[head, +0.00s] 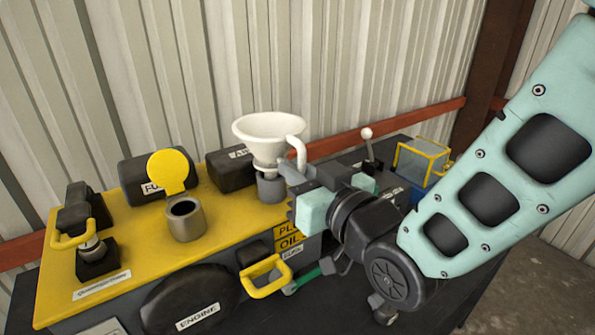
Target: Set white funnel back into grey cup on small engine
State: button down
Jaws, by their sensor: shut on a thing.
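The white funnel (266,130) is upright, with its wide mouth up and a curved handle on its right side. Its narrow lower end is at the top of the grey cup (271,188), lined up with it. I cannot tell whether it is fully seated in the cup or just above it. My gripper (294,173) comes in from the right and is shut on the lower part of the funnel's handle. Its fingers hide some of the handle. The cup stands on the yellow top of the small engine (230,225).
A grey filler neck (186,222) with a raised yellow cap (168,171) stands to the left. Black boxes sit behind. A lever (367,146) and a yellow-framed clear box (421,160) are at the right. A yellow handle (266,277) sticks out in front.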

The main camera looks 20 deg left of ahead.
jog(key=shift+f+b, duration=1.1)
jog(key=c, duration=1.4)
grip_release()
